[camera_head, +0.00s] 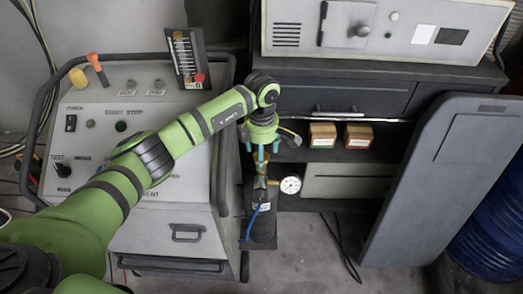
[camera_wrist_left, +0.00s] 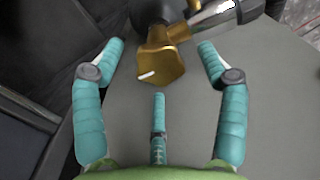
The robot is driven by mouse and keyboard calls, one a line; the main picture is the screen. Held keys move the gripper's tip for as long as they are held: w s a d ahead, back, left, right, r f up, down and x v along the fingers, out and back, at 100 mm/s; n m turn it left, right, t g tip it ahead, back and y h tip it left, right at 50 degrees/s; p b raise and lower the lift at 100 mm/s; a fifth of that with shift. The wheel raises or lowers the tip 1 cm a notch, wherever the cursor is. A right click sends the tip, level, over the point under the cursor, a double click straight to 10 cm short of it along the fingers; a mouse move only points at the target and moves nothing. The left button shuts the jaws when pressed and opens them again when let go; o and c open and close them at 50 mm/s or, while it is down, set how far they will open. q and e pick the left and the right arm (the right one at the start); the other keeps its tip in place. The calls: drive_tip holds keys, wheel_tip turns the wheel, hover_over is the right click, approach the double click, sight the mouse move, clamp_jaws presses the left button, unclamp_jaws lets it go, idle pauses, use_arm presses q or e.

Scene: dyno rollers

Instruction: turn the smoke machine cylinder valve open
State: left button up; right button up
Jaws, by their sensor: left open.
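The smoke machine cylinder (camera_head: 262,229) is dark and stands upright on the floor, with a pressure gauge (camera_head: 290,185) beside its top. Its brass valve (camera_wrist_left: 165,65) shows in the left wrist view, with a white mark on its face. My left gripper (camera_head: 262,165) points down above the cylinder top. In the left wrist view my left gripper (camera_wrist_left: 160,62) has teal fingers spread wide, with the brass valve between and just beyond their tips. The gripper is open and holds nothing. It partly hides the valve in the head view. My right gripper is not in view.
A control cabinet (camera_head: 170,235) with a dark rail stands close to the left of the cylinder. A dark shelf unit (camera_head: 345,100) with two small boxes (camera_head: 323,136) is at the right. A blue hose (camera_head: 251,222) hangs at the cylinder. A grey panel (camera_head: 440,190) and blue drum (camera_head: 495,230) stand further right.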

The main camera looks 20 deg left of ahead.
use_arm(q)
drive_tip(key=c, duration=1.1)
drive_tip(key=shift+c, duration=0.3)
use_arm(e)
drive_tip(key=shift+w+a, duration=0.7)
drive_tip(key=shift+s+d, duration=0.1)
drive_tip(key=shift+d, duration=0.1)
